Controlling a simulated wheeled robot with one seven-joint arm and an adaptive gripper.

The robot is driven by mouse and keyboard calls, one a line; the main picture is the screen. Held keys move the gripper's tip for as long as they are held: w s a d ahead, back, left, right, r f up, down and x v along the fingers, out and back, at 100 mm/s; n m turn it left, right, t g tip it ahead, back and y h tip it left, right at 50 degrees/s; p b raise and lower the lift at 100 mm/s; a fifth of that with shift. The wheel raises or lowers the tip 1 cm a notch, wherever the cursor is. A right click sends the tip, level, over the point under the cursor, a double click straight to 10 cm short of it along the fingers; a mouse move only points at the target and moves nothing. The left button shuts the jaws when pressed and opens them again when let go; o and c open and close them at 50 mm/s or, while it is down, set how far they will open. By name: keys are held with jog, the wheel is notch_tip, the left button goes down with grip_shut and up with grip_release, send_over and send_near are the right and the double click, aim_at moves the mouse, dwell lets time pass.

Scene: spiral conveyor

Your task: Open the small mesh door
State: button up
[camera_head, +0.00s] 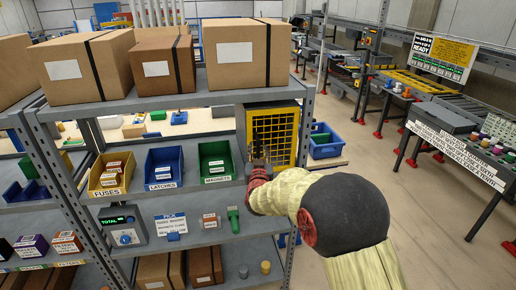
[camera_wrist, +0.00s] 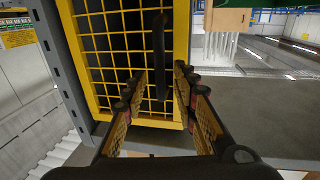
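The small mesh door (camera_head: 274,134) has a yellow frame around yellow wire mesh and stands on the shelf rack at the right end of the middle shelf. It looks shut. In the wrist view the door (camera_wrist: 88,60) fills the upper middle, with a black vertical bar handle (camera_wrist: 158,45) near its right side. My gripper (camera_wrist: 160,75) is open, with one finger on each side of the handle's line. I cannot tell whether either finger touches the handle. In the head view my gripper (camera_head: 258,168) is in front of the door's lower part and hides some of it.
Yellow, blue and green bins (camera_head: 217,161) stand left of my gripper on the shelf. Large cardboard boxes (camera_head: 245,52) sit above. A grey rack post (camera_head: 302,150) stands right of the door. A blue crate (camera_head: 325,148) is behind it. Open floor lies to the right.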

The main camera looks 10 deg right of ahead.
jog(key=shift+w+d, duration=0.2)
jog(key=shift+w, duration=0.9)
jog(key=shift+c, duration=0.9)
grip_shut()
